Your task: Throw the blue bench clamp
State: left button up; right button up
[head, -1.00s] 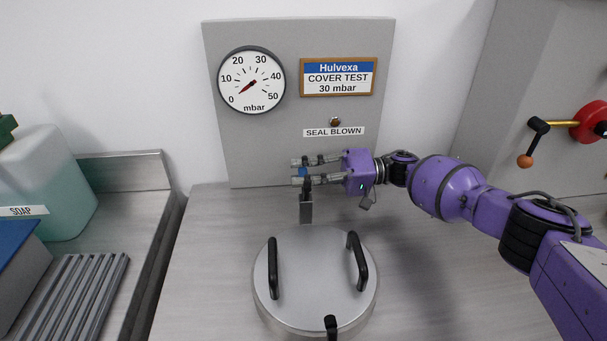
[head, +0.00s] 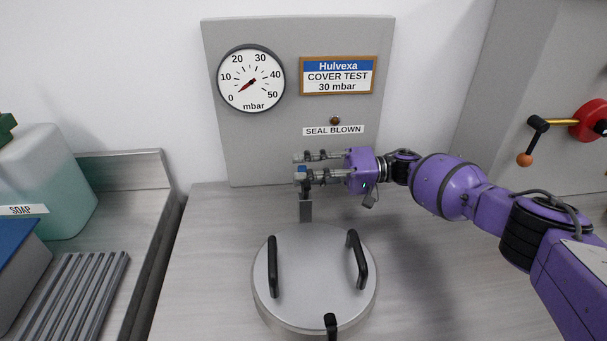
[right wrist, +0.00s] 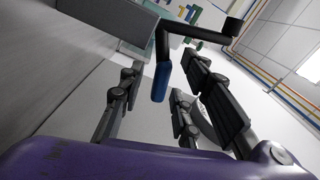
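The blue bench clamp is a dark bent lever with a blue grip (right wrist: 161,83) in the right wrist view. In the head view only a little of the blue (head: 302,169) shows, above a grey post (head: 306,211) behind the round cover. My right gripper (head: 300,167) is at the clamp. Its fingers are apart, and the blue grip lies between them in the right wrist view (right wrist: 160,105). I cannot tell whether a finger touches it. The near finger hides part of the lever in the head view. My left gripper is not in view.
A round metal cover (head: 312,260) with two black handles stands in front, with a black knob (head: 331,320) at its near edge. The gauge panel (head: 290,140) rises behind. A crank with an orange knob (head: 524,159) is at right, a soap jug (head: 50,185) at left.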

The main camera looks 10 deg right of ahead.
jog(key=d, duration=1.1)
jog(key=shift+d, duration=0.25)
